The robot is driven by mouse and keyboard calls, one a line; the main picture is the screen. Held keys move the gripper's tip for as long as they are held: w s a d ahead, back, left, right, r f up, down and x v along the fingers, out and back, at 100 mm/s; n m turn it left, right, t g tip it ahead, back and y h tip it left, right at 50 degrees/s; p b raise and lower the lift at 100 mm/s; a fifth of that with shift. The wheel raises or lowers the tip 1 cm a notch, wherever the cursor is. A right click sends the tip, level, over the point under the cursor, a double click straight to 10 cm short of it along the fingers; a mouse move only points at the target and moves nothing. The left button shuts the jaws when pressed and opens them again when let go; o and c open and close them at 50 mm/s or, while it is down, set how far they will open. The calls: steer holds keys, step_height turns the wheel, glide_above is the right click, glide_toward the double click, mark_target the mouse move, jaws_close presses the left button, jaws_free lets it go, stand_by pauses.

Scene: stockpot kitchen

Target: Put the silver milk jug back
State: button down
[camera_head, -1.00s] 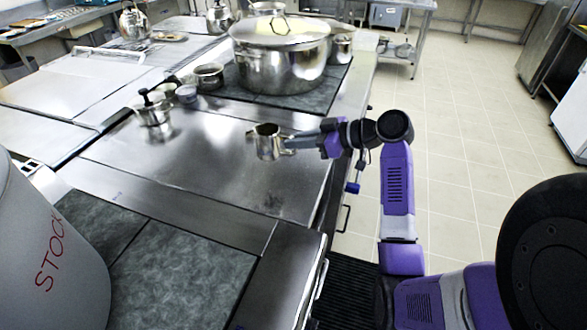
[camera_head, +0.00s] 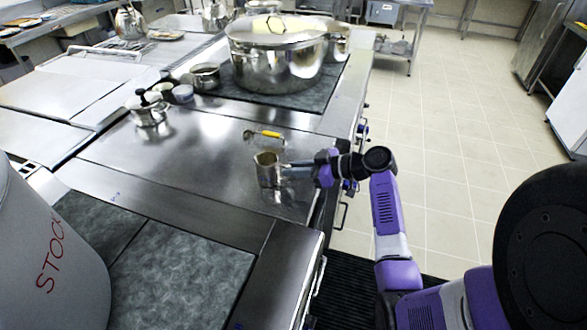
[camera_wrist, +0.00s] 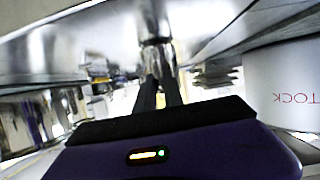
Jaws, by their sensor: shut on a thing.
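The silver milk jug (camera_head: 266,172) is upright over the bare steel top of the counter, near its right edge. My gripper (camera_head: 290,171) reaches in from the right and is shut on the jug's right side. I cannot tell whether the jug's base touches the steel. In the wrist view, the two dark fingers (camera_wrist: 159,93) close on a shiny part of the jug (camera_wrist: 157,58).
A yellow-handled utensil (camera_head: 267,133) lies just behind the jug. A large lidded stockpot (camera_head: 277,68) stands farther back. A small pot (camera_head: 150,114) and several cups stand at the left. A grey STOCK container (camera_head: 52,250) fills the near left. Steel left of the jug is clear.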

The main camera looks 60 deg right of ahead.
steer(key=shift+f, duration=0.2)
steer(key=c, duration=1.5)
jaws_free()
steer(key=shift+o, duration=0.2)
steer(key=shift+r, duration=0.15)
steer(key=shift+r, duration=0.2)
steer(key=b+v, duration=0.2)
steer(key=v, duration=1)
